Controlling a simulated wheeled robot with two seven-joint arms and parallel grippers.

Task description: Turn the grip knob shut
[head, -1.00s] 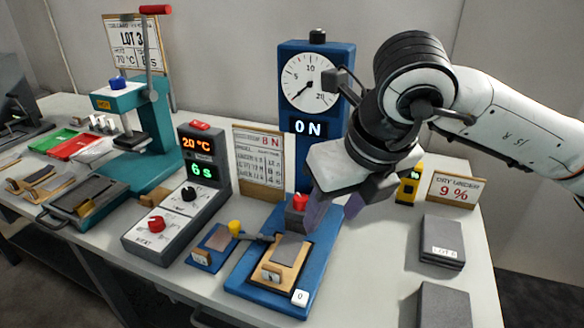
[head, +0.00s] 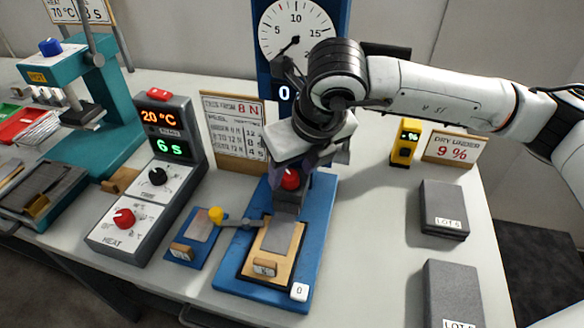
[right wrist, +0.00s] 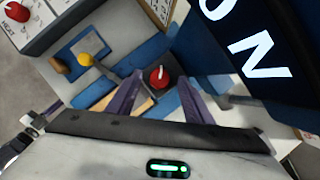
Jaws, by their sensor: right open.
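A red knob with a white mark (head: 290,179) sits on top of a grey clamp on the blue tester base (head: 317,240); I take it to be the grip knob. It also shows in the right wrist view (right wrist: 159,77), between the two purple fingers. My right gripper (head: 300,170) is open and pointing down over the knob, with one finger on each side. I cannot tell whether the fingers touch it. Part of the clamp is hidden by the gripper. A wooden block with a grey strip (head: 279,237) lies in front of the clamp. My left gripper is not in view.
The blue dial gauge column (head: 333,20) stands close behind my right gripper. A yellow knob on a lever (head: 216,215) is to the left. The heat and time control box (head: 135,215) stands further left. Grey blocks (head: 443,208) lie right; the table between is mostly clear.

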